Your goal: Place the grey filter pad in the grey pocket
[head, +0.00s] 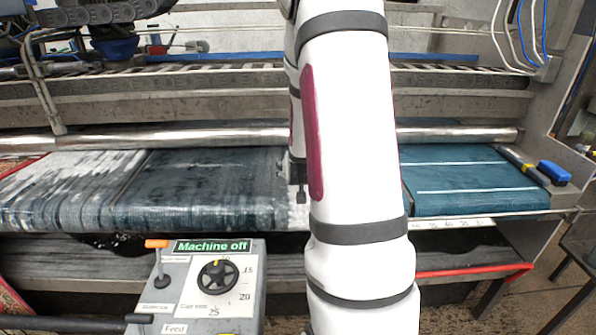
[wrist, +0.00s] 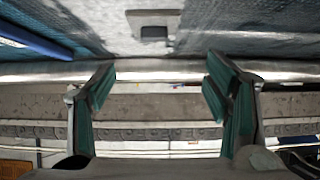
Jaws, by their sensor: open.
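My gripper (wrist: 160,72) is open in the wrist view, with its two green-padded fingers wide apart and nothing between them. A small flat grey piece (wrist: 153,18) with a darker grey patch at its lower middle lies beyond the fingertips, near the top centre of the wrist view. It is apart from both fingers. I cannot tell whether it is the filter pad, the pocket, or both together. In the head view my arm covers the middle of the belt, and only a dark part of the gripper end (head: 298,182) shows beside it. I make out neither pad nor pocket there.
A wet blue-grey rug (head: 210,185) lies across the machine, below a long metal roller (head: 200,138). A control box (head: 235,285) reading "Machine off" stands in front. A blue-topped item (head: 554,172) sits at the right end. Pipes and cables hang at both sides.

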